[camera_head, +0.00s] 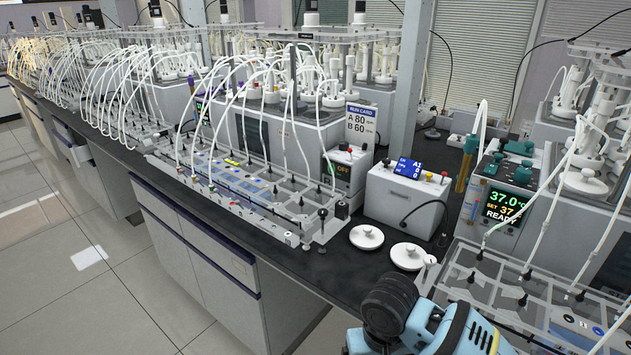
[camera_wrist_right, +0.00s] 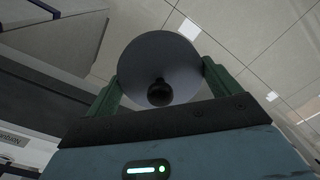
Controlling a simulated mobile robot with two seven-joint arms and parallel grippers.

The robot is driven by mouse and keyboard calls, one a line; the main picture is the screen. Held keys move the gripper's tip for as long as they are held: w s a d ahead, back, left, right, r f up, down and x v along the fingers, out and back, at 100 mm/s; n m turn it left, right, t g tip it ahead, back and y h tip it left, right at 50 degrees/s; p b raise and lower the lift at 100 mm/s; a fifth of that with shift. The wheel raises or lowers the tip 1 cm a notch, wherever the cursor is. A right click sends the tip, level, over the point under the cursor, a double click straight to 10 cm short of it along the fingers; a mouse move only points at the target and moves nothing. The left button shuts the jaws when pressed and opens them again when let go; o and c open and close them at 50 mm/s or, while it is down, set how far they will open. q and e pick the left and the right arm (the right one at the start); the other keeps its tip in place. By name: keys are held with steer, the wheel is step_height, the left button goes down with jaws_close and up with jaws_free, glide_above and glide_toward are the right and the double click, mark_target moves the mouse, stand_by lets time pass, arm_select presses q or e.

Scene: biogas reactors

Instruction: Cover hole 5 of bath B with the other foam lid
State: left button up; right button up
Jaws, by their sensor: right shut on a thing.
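My right gripper (camera_wrist_right: 162,82) shows in the right wrist view, its two green fingers shut on opposite edges of a round grey lid (camera_wrist_right: 150,62) with a dark knob. The floor and a cabinet edge lie behind the lid. In the head view only part of my right arm shows at the bottom, and its fingers and the held lid are hidden or out of frame. Water baths with white tubes stand along the bench. I cannot tell which is bath B, and its hole 5 cannot be made out. My left gripper is not in view.
A display (camera_head: 504,206) at right reads 37.0, READY. A run card (camera_head: 360,123) stands behind.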

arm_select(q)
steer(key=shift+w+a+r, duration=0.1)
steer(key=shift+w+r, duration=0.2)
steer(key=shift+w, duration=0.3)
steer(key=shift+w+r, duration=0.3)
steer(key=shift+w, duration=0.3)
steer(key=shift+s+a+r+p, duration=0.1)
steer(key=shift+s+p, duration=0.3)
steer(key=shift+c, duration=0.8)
arm_select(e)
steer(key=s+d+f+m, duration=0.2)
steer(key=s+d, duration=0.7)
steer(key=d, duration=0.3)
steer(key=shift+d+f, duration=0.2)
steer(key=shift+d, duration=0.2)
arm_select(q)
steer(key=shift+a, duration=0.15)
arm_select(e)
steer(key=shift+a, duration=0.1)
